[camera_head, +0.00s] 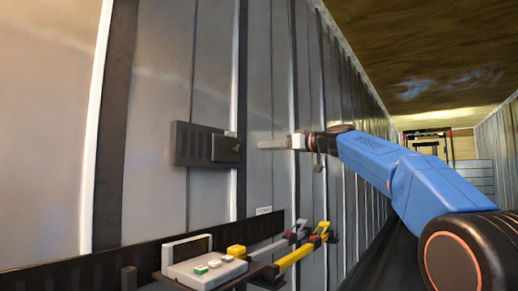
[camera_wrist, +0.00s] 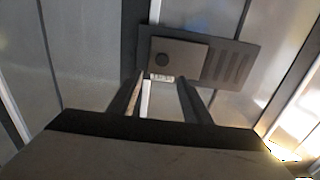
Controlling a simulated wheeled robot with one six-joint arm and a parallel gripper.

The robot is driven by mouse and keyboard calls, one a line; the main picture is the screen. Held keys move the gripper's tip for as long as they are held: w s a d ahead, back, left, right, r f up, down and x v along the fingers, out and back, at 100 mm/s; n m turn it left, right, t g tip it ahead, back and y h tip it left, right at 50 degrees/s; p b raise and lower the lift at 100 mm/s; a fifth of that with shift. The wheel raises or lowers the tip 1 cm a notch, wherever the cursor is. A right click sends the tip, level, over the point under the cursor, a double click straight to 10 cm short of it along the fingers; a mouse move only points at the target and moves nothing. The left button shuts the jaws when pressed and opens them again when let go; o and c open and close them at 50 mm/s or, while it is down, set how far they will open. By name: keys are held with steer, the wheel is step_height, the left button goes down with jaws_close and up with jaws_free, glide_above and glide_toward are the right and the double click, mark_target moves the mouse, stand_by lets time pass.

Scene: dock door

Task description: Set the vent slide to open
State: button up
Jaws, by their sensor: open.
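The vent slide is a dark grey wall plate (camera_head: 183,143) with a square cover (camera_head: 226,149) over its right part in the head view. The wrist view shows the plate (camera_wrist: 241,55) turned the other way round, with several slots bare at its right and the cover (camera_wrist: 190,57) at its left. A small white label lies at the cover's edge, too small to read surely. My gripper (camera_head: 268,146) is open and empty, to the right of the cover and apart from it; its fingers (camera_wrist: 163,82) point towards the cover's label edge.
Below, a dark rail (camera_head: 100,270) runs along the ribbed metal wall. The wall around the vent is clear.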

steer(key=v, duration=0.5)
steer(key=shift+s+d, duration=0.25)
steer(key=shift+d, duration=0.05)
steer(key=s+d+f+m+g+h, duration=0.2)
steer(key=s+d+f+m+h, duration=0.1)
steer(key=s+f, duration=1.3)
steer(key=s+d+f+m+g+h, duration=0.2)
steer(key=s+d+f+m+h, duration=0.2)
steer(key=s+f, duration=1.2)
steer(key=s+d+f+m+g+h, duration=0.2)
steer(key=s+d+f+h, duration=0.5)
steer(key=s+f, duration=0.9)
step_height(320, 180, down, 12)
steer(key=shift+s+d+f+m, duration=0.1)
steer(key=shift+s+d+m, duration=0.3)
steer(key=shift+d+m, duration=0.3)
